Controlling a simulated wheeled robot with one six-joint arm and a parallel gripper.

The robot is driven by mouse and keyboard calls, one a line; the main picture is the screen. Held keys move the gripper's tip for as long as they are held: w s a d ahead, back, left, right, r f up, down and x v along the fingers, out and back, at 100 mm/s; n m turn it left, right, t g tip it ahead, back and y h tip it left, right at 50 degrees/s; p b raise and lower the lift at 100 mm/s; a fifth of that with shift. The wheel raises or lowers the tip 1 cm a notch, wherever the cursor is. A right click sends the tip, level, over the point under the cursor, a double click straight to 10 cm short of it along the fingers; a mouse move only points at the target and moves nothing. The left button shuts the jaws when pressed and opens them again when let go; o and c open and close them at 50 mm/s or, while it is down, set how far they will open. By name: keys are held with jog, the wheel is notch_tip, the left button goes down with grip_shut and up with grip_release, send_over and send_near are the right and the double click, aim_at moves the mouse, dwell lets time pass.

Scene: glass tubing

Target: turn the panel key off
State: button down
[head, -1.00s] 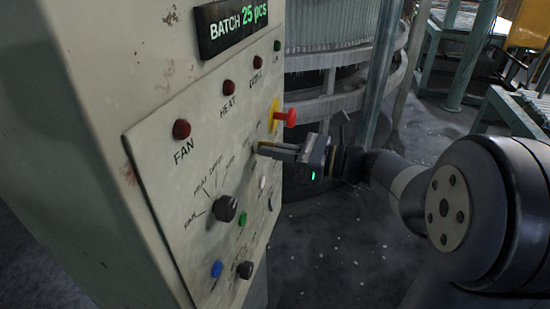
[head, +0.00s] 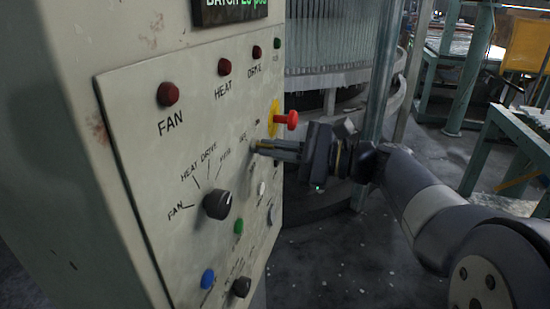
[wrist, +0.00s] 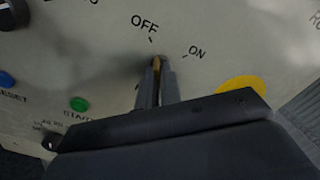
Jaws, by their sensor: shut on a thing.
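The panel key is a small brass piece (wrist: 156,66) on the pale panel (head: 140,130), below the OFF and ON marks in the wrist view. My gripper (head: 258,147) reaches the panel from the right in the head view, just below the red button. In the wrist view the two fingers of my gripper (wrist: 157,80) are closed on the key, one on each side. The fingers and key line up roughly with the OFF tick, and the ON tick is off to the right. The fingers hide most of the key.
A red mushroom button (head: 287,119) on a yellow plate sits close above my gripper. A black selector knob (head: 218,204), a green button (head: 239,226) and a blue button (head: 208,278) are lower on the panel. Red lamps line its top.

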jog(key=shift+n, duration=0.4)
jog(key=c, duration=1.6)
grip_release()
jog(key=shift+d, duration=0.15)
jog(key=b+v, duration=0.1)
jog(key=v, duration=0.9)
jog(key=shift+d, duration=0.25)
jog(key=shift+s, duration=0.15)
jog(key=x, duration=1.1)
jog(key=shift+p, duration=0.35)
jog(key=shift+d, duration=0.15)
